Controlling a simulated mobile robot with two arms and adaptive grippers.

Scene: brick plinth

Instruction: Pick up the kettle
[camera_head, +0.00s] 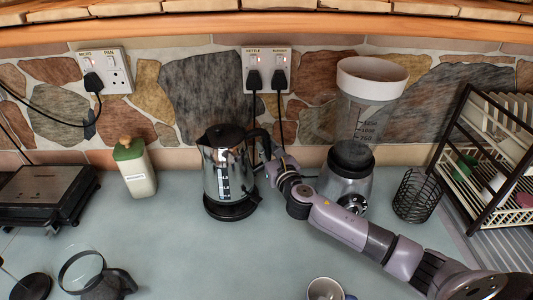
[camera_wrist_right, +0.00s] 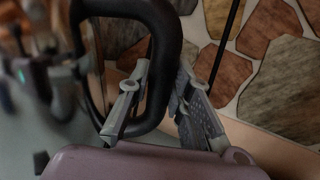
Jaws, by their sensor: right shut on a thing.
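The kettle (camera_head: 222,175) is shiny metal with a black lid and a black handle. It stands upright on its black base on the counter in the head view. My right gripper (camera_head: 270,165) reaches in from the right at the handle side. In the right wrist view, the black kettle handle (camera_wrist_right: 165,35) passes between the two fingers of my right gripper (camera_wrist_right: 160,105), which is shut on it. The head view hides the exact finger contact behind the handle and wrist. My left gripper does not show.
A blender (camera_head: 347,185) stands just right of the kettle, behind my right arm. A green-lidded container (camera_head: 134,168) is to the left. A wire basket (camera_head: 417,195) and dish rack (camera_head: 490,155) are at right. A mug (camera_head: 325,289) sits in front. Counter before the kettle is clear.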

